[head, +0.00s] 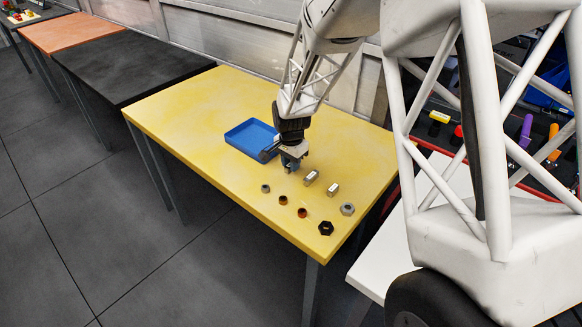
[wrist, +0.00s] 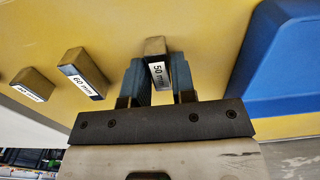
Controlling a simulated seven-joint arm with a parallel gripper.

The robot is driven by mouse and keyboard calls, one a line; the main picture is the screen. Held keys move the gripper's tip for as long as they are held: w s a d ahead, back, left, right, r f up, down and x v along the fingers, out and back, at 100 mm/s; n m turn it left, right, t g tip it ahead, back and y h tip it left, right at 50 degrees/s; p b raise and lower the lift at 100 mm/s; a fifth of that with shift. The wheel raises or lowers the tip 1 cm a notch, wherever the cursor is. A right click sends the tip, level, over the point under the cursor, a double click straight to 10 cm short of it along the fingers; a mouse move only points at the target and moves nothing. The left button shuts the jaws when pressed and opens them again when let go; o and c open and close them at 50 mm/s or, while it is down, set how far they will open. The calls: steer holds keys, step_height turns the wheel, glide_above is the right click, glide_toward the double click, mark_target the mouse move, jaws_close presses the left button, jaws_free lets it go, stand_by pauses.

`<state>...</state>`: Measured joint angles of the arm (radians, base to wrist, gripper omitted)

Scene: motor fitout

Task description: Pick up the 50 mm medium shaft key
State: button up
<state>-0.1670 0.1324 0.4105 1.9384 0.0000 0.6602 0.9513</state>
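The 50 mm shaft key (wrist: 156,47) is a metal block with a white "50 mm" label. In the wrist view it lies between my gripper's two blue-grey fingers (wrist: 160,78), which flank it closely. I cannot tell whether both fingers press on it. In the head view my gripper (head: 292,164) is low over the yellow table, right of the blue tray; the key is mostly hidden there. The 60 mm key (wrist: 85,72) is left of my gripper in the wrist view and also shows in the head view (head: 311,177). A third key (wrist: 34,84) lies farther left, its label unclear.
The blue tray (head: 239,142) stands close beside my gripper on the yellow table (head: 190,115). Several nuts and small rings, including a black nut (head: 326,228) and a grey nut (head: 347,209), lie nearer the front edge. The table's left part is clear.

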jaws_close()
steer(key=shift+r, duration=0.15)
steer(key=shift+r, duration=0.5)
steer(key=shift+s+r, duration=0.2)
steer(key=shift+r, duration=0.4)
steer(key=shift+s+r, duration=0.15)
steer(key=shift+r, duration=0.4)
steer(key=s, duration=0.5)
steer(key=s+d+r, duration=0.1)
steer(key=s, duration=0.4)
steer(key=s+d, duration=0.1)
steer(key=s, duration=0.4)
steer(key=shift+d+r, duration=0.2)
steer(key=shift+d, duration=0.05)
